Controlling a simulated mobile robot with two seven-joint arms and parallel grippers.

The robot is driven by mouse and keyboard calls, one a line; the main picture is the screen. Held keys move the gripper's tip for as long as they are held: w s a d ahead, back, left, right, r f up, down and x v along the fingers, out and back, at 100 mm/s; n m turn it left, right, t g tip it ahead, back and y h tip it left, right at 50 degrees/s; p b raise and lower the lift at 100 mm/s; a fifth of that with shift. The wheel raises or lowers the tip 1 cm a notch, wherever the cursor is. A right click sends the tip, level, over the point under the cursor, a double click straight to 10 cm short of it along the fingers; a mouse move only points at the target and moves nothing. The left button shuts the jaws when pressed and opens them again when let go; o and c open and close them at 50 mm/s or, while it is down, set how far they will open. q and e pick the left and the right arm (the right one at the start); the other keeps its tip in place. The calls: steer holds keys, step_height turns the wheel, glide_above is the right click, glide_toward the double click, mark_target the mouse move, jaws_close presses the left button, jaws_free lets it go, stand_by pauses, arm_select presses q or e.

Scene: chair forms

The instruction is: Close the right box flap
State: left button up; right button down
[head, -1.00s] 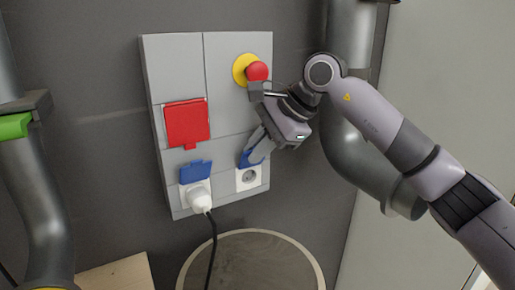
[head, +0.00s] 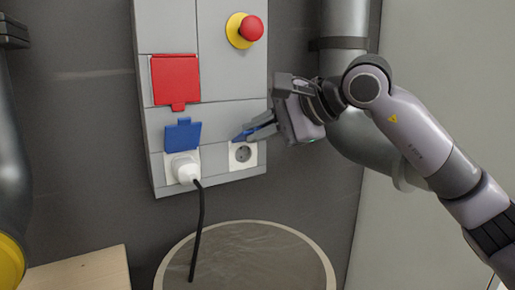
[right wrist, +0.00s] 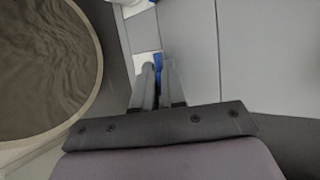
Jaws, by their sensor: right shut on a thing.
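The right box flap is a small blue cover (head: 241,136) hinged above the white right socket (head: 243,155) on the grey wall panel. It sticks out from the panel, and the socket face below it is uncovered. My right gripper (head: 249,132) comes in from the right and is shut on the blue flap, hiding part of it. In the right wrist view, the two fingers (right wrist: 160,85) are close together with a bit of blue flap (right wrist: 158,63) between their tips. My left gripper is not in view.
To the left, another blue flap (head: 183,134) stands raised above a socket with a white plug (head: 184,170) and black cable. A red flap (head: 175,80) and red button (head: 250,29) are above. A thick pipe (head: 345,30) runs at right. A round-topped object (head: 245,255) stands below.

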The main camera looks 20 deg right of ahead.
steer(key=shift+s+f+t+b, duration=0.15)
steer(key=shift+f+t+b, duration=0.2)
steer(key=shift+b, duration=0.65)
steer(key=shift+t, duration=0.25)
steer(key=shift+r, duration=0.1)
steer(key=c, duration=1.6)
jaws_free()
steer(key=shift+o, duration=0.2)
steer(key=v, duration=0.7)
steer(key=shift+d, duration=0.15)
